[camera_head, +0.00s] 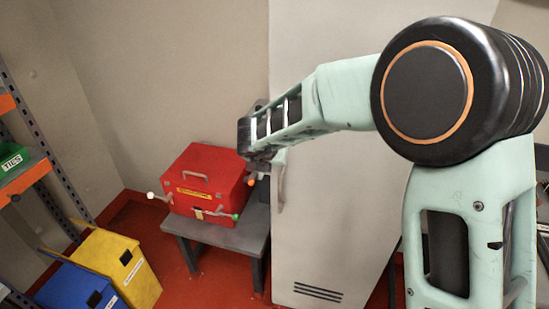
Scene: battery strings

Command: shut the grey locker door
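The pale grey locker door (335,235) stands as a tall panel right of centre, with a vertical handle (281,188) near its left edge and vent slots low down. My arm crosses in front of it and hides much of its upper and right parts. I cannot tell how far the door stands open.
A red box (205,178) with small levers sits on a low grey table (200,231) left of the door. Yellow (121,262) and blue (72,290) bins stand at lower left beside shelving (40,128). Red floor (180,280) is clear between the bins and table.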

